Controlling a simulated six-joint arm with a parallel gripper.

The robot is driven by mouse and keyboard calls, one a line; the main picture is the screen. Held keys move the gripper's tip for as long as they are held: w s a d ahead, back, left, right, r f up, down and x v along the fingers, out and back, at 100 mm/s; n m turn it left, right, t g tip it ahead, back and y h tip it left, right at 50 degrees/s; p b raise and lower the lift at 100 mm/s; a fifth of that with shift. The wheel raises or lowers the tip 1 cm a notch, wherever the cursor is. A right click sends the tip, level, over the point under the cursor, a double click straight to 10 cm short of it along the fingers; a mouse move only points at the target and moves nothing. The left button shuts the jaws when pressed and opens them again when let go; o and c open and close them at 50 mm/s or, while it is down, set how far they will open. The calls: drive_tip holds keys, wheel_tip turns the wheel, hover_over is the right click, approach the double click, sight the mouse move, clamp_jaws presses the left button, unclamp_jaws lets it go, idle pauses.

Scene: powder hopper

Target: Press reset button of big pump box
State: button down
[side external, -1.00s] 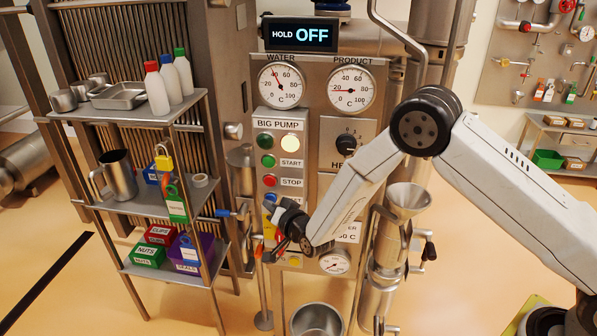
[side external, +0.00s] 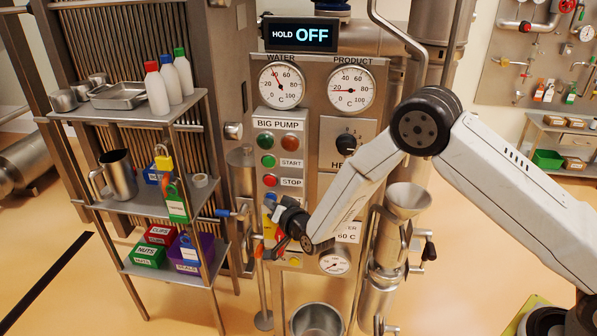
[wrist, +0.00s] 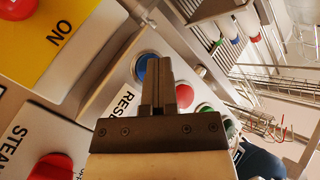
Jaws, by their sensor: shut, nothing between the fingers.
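The big pump box (side external: 279,125) is on the panel in the side view. It has a green lamp (side external: 265,140), a dull orange-red lamp (side external: 289,143), a green START button (side external: 268,161) and a red STOP button (side external: 270,181). In the wrist view the blue reset button (wrist: 141,66) shows beside its partly covered RESET label (wrist: 123,104). My gripper (wrist: 156,62) is shut and empty, its fingertips overlapping the blue button's edge. I cannot tell whether they touch it. In the side view my dark wrist hides much of that area.
In the wrist view, a yellow ON plate (wrist: 62,48) and a red STEAM knob (wrist: 50,168) are close on the left. A shelf rack (side external: 130,118) with bottles and bins stands left of the panel. A funnel (side external: 408,197) is to the right.

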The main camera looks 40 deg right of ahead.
drive_tip(key=shift+s+a, duration=0.55)
idle(0.5)
drive_tip(key=shift+s+a, duration=1.75)
drive_tip(key=shift+d+r, duration=0.1)
drive_tip(key=shift+r, duration=0.05)
drive_tip(key=s+d+r+n+g, duration=0.3)
drive_tip(key=s+d+g, duration=0.4)
drive_tip(key=s, duration=0.6)
drive_tip(key=s+d+r+n+g, duration=0.2)
drive_tip(key=s+d+n+g, duration=0.2)
drive_tip(key=s+d, duration=0.6)
drive_tip(key=s+g, duration=0.2)
drive_tip(key=s, duration=0.2)
drive_tip(key=shift+d+r+g, duration=0.15)
drive_tip(key=shift+r+g, duration=0.25)
